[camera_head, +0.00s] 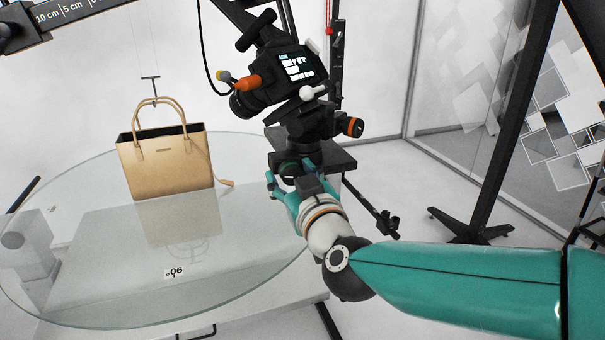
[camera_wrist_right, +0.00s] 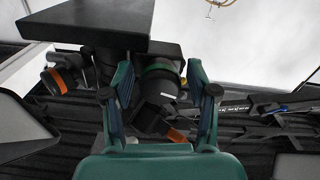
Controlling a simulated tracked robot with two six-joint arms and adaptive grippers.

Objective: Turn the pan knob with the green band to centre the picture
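The pan knob with the green band (camera_head: 289,168) sits low on the camera head, under the dark camera (camera_head: 262,97). In the right wrist view the green-banded knob (camera_wrist_right: 160,74) shows between my fingers. My right gripper (camera_head: 290,178) is at the knob with its fingers spread on either side. In the wrist view the right gripper (camera_wrist_right: 162,92) is open, with a gap visible on both sides of the knob. I cannot tell how deep the knob sits between the fingertips. The camera's small screen (camera_head: 298,67) is lit, but its picture is too small to read. My left gripper is not in view.
An orange-banded knob (camera_head: 353,127) is on the head's right side, also visible in the wrist view (camera_wrist_right: 60,80). A dark plate (camera_head: 335,160) is close beside the gripper. A tan handbag (camera_head: 168,165) stands on the glass turntable (camera_head: 230,280) at left. A black stand (camera_head: 505,150) is at right.

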